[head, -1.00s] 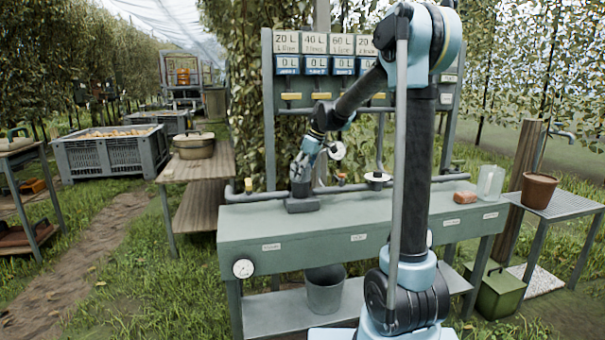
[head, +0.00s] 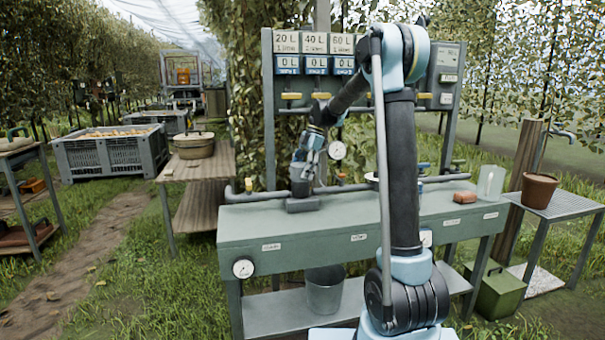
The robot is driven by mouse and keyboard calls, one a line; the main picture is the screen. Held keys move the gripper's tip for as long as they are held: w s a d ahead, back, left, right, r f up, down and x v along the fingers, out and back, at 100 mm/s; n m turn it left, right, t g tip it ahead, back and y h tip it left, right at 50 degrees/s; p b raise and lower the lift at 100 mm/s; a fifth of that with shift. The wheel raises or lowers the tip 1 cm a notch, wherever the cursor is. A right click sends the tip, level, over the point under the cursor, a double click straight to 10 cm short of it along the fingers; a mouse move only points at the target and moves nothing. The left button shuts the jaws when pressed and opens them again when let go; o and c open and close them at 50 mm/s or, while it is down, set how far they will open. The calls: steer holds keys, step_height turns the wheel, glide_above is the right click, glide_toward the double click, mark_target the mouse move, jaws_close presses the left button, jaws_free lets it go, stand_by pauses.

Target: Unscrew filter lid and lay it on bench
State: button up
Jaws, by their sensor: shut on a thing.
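The green bench (head: 350,240) stands in front of me. At its left part a dark grey block (head: 303,205) sits on the bench top, with a short dark upright body (head: 300,186) above it that looks like the filter. My gripper (head: 304,172) points down over the top of this body and is shut on what appears to be the filter lid. The fingers and wrist hide the lid, so its edge and any gap below it cannot be made out.
A pipe runs along the bench's back, with a round gauge (head: 338,150) right of my gripper. The bench top's front left is clear.

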steer(key=shift+s+d, duration=0.1)
steer(key=shift+s, duration=0.1)
steer(key=shift+r, duration=0.55)
steer(key=shift+c, duration=0.5)
steer(key=o, duration=1.1)
steer(key=shift+r, duration=0.2)
steer(key=shift+o, duration=0.2)
steer(key=shift+f, duration=0.1)
steer(key=shift+w, duration=0.1)
